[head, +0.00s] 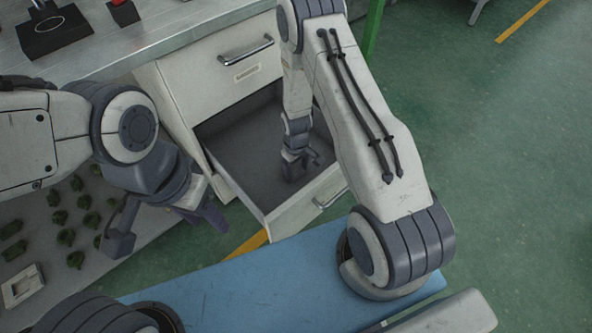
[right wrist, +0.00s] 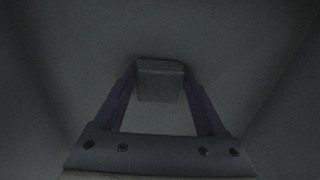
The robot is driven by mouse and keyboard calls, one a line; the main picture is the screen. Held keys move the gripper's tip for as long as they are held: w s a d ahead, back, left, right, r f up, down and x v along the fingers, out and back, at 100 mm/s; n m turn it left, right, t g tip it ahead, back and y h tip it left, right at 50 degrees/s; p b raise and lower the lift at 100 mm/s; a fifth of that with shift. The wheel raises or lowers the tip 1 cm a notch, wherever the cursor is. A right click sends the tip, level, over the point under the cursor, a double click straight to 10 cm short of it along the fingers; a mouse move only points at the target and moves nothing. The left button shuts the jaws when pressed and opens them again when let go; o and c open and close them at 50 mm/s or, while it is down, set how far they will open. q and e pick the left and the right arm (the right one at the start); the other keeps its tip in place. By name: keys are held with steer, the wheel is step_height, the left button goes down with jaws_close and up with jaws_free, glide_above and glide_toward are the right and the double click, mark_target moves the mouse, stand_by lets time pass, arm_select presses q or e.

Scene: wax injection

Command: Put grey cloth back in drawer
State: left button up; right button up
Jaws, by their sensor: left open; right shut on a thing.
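The lower drawer (head: 296,213) of the white cabinet stands pulled open in the head view, with a dark grey inside. My right gripper (head: 297,172) points down inside this drawer. In the right wrist view, the grey cloth (right wrist: 160,82) shows as a small folded block between the fingertips of my right gripper (right wrist: 160,76), which is shut on it. In the head view the cloth is hard to make out against the dark drawer. My left gripper (head: 165,228) is open and empty, left of the drawer and above the lower pale surface.
The upper drawer (head: 240,75) is shut, under the grey worktop (head: 150,25). Several green pieces (head: 75,258) lie on a pale surface (head: 40,215) at the left. A blue surface (head: 260,280) lies in front of the open drawer. Green floor is clear at the right.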

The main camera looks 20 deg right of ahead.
mark_target(296, 172)
steer(key=shift+f, duration=0.15)
steer(key=o, duration=1.5)
steer(key=shift+o, duration=0.2)
step_height(296, 172, up, 12)
steer(key=p, duration=0.5)
steer(key=s+a+r+n, duration=0.1)
steer(key=s+a+r, duration=0.2)
steer(key=a+r, duration=0.35)
steer(key=s+a+r, duration=0.3)
steer(key=a+r, duration=0.1)
steer(key=r, duration=0.5)
steer(key=s+a+r+n, duration=0.1)
steer(key=s+a+r, duration=0.1)
steer(key=s+r, duration=0.3)
steer(key=s+a+r+n+y, duration=0.1)
steer(key=s+r, duration=0.4)
steer(key=s, duration=0.7)
steer(key=shift+a+r+b, duration=0.3)
steer(key=shift+a+r, duration=0.1)
steer(key=shift+a, duration=0.1)
